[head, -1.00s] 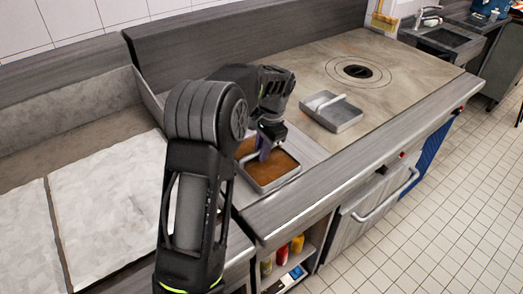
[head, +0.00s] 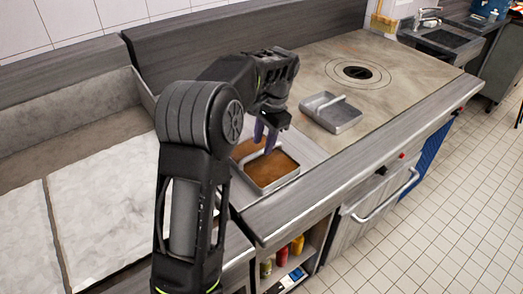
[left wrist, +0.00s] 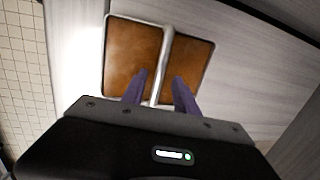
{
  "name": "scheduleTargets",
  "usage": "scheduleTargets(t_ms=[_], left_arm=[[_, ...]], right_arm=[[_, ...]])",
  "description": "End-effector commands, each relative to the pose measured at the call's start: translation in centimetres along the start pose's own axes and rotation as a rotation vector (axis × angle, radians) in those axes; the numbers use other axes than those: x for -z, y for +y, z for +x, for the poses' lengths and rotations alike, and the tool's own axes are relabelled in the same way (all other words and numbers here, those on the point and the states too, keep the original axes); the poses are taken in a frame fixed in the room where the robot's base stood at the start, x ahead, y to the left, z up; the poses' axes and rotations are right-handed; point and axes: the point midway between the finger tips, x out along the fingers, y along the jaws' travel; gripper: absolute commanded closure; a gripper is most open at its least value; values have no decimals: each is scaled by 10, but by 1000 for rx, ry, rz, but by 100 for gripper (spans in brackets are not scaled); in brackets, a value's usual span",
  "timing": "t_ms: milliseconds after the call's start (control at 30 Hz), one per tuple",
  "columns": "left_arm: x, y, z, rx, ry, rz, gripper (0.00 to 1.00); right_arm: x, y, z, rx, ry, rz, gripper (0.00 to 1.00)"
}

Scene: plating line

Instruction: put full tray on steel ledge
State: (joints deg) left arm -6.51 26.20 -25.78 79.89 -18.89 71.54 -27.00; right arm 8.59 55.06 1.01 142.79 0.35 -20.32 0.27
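The full tray (head: 270,185), a metal tray with brown filling and a bar handle across its middle, sits on the steel ledge (head: 306,153) between the white-covered section and the hob. It also shows in the left wrist view (left wrist: 190,43). My left gripper (head: 266,136) is just above the tray. In the left wrist view its purple fingers (left wrist: 158,88) are apart, one on each side of the handle (left wrist: 163,60), with gaps to it. The gripper is open and empty. My right gripper is not in view.
A second, empty grey tray with a handle (head: 331,113) stands on the hob plate (head: 385,85) to the right. A low wall (head: 145,92) borders the ledge on the left. Bottles (head: 282,253) stand on a shelf below the counter.

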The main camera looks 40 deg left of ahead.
Motion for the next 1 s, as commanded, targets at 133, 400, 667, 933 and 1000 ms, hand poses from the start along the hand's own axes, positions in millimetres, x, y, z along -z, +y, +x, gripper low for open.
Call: scheduleTargets(t_ms=[133, 400, 667, 933, 1000], left_arm=[[1, 0, -33, 2, 3, 1, 64], [0, 0, -74, 0, -1, 1, 64], [0, 0, -75, 0, -1, 1, 64], [0, 0, -74, 0, -1, 1, 64], [0, 0, -74, 0, -1, 1, 64]], right_arm=[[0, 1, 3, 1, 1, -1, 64], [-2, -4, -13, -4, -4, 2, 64], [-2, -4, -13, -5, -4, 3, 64], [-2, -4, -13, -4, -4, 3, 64], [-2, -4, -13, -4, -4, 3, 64]])
